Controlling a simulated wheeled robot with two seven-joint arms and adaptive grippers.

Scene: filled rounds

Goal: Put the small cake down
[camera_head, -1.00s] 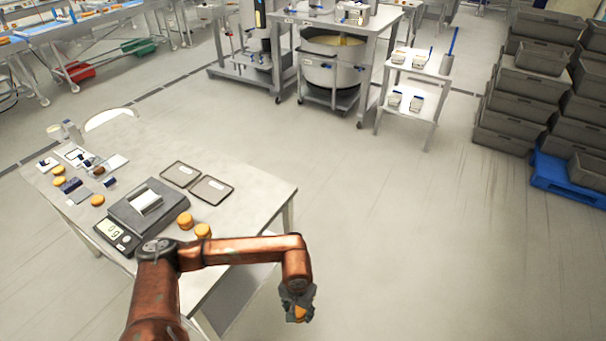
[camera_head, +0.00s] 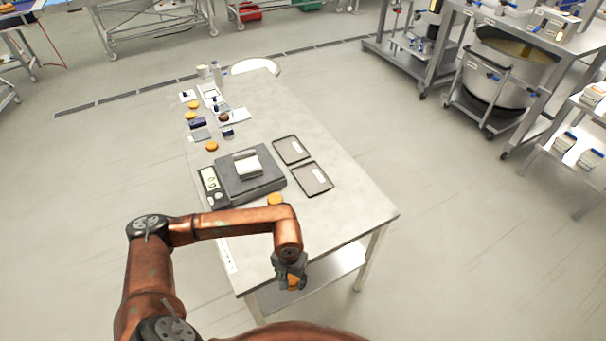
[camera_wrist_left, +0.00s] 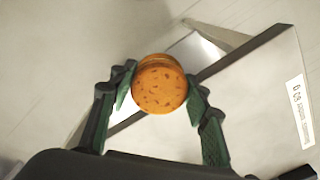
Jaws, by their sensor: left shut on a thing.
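My left gripper (camera_head: 291,273) is shut on a small round orange-brown cake (camera_head: 293,283). In the left wrist view the cake (camera_wrist_left: 160,84) sits between the two fingertips, its speckled face toward the camera. In the head view the gripper shows in front of the worktable's (camera_head: 355,212) near edge, against the lower shelf. The cake appears held in the air; its height against the tabletop is unclear. Another small cake (camera_head: 274,199) lies on the table beside the scale (camera_head: 268,183), partly behind my left forearm. My right gripper is not in view.
Two dark shallow trays (camera_head: 311,179) lie right of the scale. Several cakes, cards and small items lie on the table's far left part. The tabletop's near right corner is bare. A labelled strip (camera_wrist_left: 300,110) is on the surface in the wrist view.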

